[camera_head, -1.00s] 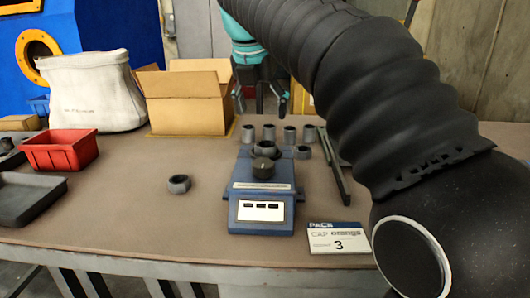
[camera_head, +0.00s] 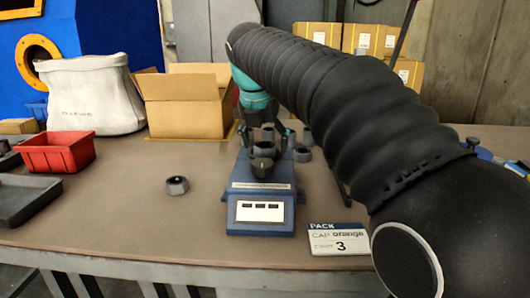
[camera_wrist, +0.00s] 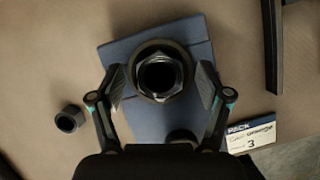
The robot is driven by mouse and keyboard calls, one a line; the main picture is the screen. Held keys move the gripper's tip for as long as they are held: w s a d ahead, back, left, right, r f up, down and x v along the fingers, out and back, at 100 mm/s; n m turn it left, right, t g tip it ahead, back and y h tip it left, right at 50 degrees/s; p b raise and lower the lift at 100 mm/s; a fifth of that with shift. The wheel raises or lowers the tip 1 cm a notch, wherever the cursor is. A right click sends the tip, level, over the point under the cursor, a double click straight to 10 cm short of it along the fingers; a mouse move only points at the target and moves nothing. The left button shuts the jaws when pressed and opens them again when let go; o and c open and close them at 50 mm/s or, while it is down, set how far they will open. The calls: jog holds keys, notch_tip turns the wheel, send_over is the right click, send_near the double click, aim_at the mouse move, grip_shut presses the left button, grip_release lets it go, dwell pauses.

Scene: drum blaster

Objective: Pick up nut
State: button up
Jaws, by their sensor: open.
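A dark grey hex nut (camera_wrist: 160,75) sits on the blue scale-like device (camera_wrist: 198,40), above a wider dark ring in the wrist view. My gripper (camera_wrist: 160,88) is open, with one finger on each side of this nut and gaps between. In the head view my gripper (camera_head: 266,136) is over the back of the blue device (camera_head: 262,212), partly hidden by the parts there. A second, loose grey nut (camera_head: 177,185) lies on the table left of the device; it also shows in the wrist view (camera_wrist: 69,118).
A card marked 3 (camera_head: 338,239) lies right of the device. A red bin (camera_head: 58,152), a dark tray (camera_head: 25,198) and an open cardboard box (camera_head: 183,105) are at left.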

jog(key=shift+r, duration=0.1)
grip_shut()
jog(key=shift+r, duration=0.5)
jog(key=r, duration=0.2)
jog(key=d+r+p, duration=0.1)
jog(key=r, duration=0.1)
jog(key=shift+p, duration=0.3)
jog(key=s+d+r+p, duration=0.1)
jog(key=s+d+r, duration=0.1)
jog(key=d+r, duration=0.4)
jog(key=d, duration=0.4)
jog(key=shift+s+d, duration=0.2)
jog(key=shift+s, duration=0.2)
